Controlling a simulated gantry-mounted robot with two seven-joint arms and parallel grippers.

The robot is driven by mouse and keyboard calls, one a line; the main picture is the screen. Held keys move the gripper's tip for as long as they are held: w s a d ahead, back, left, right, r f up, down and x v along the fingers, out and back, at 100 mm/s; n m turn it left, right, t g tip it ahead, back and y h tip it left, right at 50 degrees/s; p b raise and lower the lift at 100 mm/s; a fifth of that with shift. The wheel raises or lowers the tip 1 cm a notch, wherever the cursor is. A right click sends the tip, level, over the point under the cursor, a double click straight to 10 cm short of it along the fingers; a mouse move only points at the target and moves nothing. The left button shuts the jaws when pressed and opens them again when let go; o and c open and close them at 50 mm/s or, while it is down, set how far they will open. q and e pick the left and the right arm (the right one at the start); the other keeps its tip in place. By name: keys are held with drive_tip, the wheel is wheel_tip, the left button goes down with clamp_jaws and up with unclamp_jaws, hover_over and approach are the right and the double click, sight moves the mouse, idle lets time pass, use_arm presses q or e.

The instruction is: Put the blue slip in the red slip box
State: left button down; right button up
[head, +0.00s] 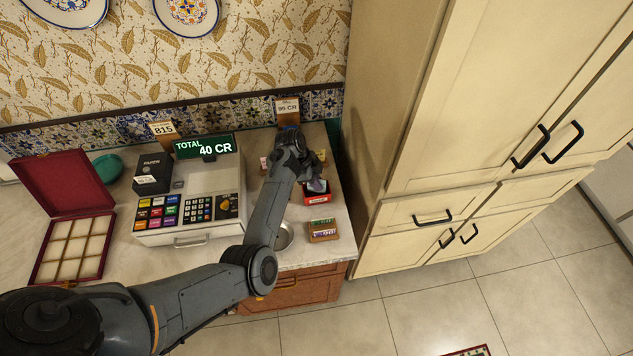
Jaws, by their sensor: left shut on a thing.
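The red slip box (318,199) is a small open red box on the right part of the counter, near its right edge. A bluish-purple slip (317,186) shows at the mouth of the box, below my gripper; I cannot tell whether it touches the inside. My left gripper (311,174) is shut on this slip, directly over the box. The fingers are small, dark and partly hidden by my own wrist. My right gripper is out of view.
A cash register (190,205) reading 40 CR stands left of my forearm. A small brown box (323,231) sits in front of the red box, beside a metal dish (284,237). An open red case (75,245) lies at left. A tall cream cabinet (400,130) rises at right.

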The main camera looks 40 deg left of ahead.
use_arm(q)
drive_tip(key=shift+p, duration=0.35)
idle(0.6)
drive_tip(key=c, duration=1.2)
unclamp_jaws()
drive_tip(key=o, duration=0.4)
wheel_tip(320, 180, up, 4)
drive_tip(key=p, duration=0.3)
drive_tip(key=shift+f+p, duration=0.25)
drive_tip(key=shift+p, duration=0.1)
drive_tip(key=shift+r+p, duration=1.75)
drive_tip(key=shift+p, duration=0.25)
